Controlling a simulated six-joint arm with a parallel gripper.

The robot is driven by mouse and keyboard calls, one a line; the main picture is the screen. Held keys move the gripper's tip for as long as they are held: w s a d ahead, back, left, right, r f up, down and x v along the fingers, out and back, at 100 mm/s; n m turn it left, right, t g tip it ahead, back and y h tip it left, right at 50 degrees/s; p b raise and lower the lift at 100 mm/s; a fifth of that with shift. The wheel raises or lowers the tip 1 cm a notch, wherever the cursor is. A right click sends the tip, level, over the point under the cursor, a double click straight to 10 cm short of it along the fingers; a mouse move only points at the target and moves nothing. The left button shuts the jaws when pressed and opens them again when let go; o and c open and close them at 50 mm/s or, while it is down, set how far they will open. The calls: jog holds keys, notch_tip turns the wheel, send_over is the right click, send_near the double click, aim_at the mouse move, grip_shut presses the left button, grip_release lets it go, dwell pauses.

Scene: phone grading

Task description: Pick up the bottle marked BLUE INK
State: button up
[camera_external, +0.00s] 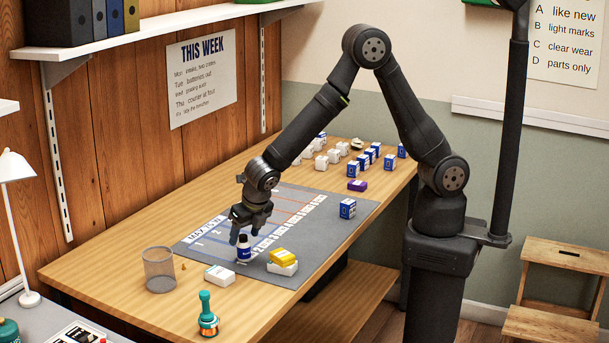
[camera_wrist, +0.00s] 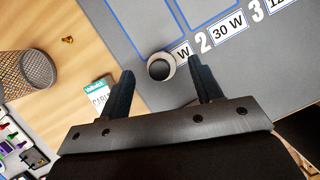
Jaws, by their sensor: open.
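A small bottle (camera_external: 244,250) with a dark cap, a pale shoulder and a dark blue label stands upright on the grey mat (camera_external: 345,208), near its front left edge. Its label is too small to read. In the wrist view the bottle (camera_wrist: 161,67) shows from above as a dark round cap with a pale ring. My gripper (camera_external: 243,233) is open, pointing down just over the bottle. In the wrist view its two fingers lie on either side of the bottle, with a gap at each side.
A yellow box on a white box (camera_external: 282,268) stands close right of the bottle. A white box (camera_external: 219,275), a mesh cup (camera_external: 159,269) and a teal-handled stamp (camera_external: 207,313) stand nearby.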

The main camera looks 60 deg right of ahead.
aim_at(244, 235)
jog(key=x, duration=0.4)
jog(key=shift+c, duration=0.2)
jog(key=c, duration=1)
jog(key=shift+r, duration=0.1)
